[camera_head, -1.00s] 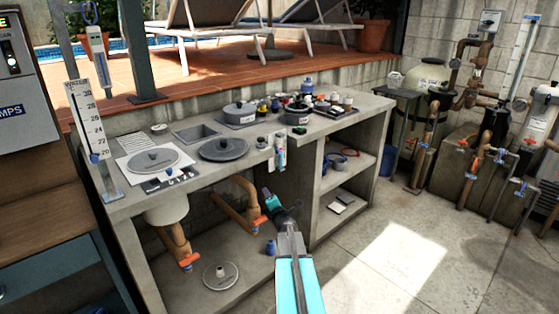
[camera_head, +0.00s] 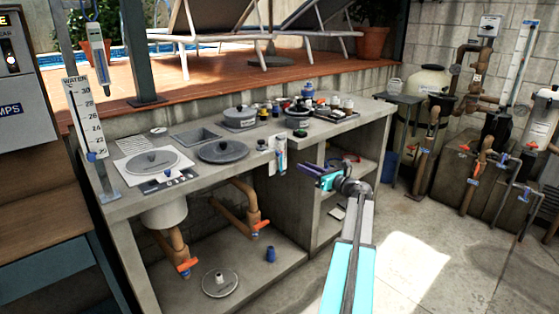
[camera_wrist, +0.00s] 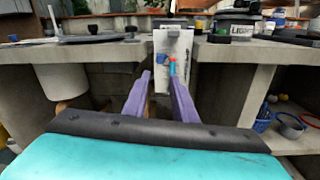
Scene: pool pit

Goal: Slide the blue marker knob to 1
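A small blue knob (camera_head: 91,156) sits near the bottom of the white WATER scale (camera_head: 78,108) at the left end of the counter. A narrow white panel (camera_head: 279,155) hangs on the counter's front edge. In the wrist view this panel (camera_wrist: 160,45) has a grey block at its top and small blue and red parts. I cannot tell whether it carries the marker knob. My gripper (camera_head: 312,174) is open and empty in front of the counter; its purple fingers (camera_wrist: 160,82) point at the panel, apart from it.
The concrete counter (camera_head: 215,177) carries lids, a pot (camera_head: 240,117) and several small bottles. Pipes with orange handles (camera_head: 187,265) and a blue cap (camera_head: 270,255) are below. Another tall scale (camera_head: 521,65) stands at the right wall.

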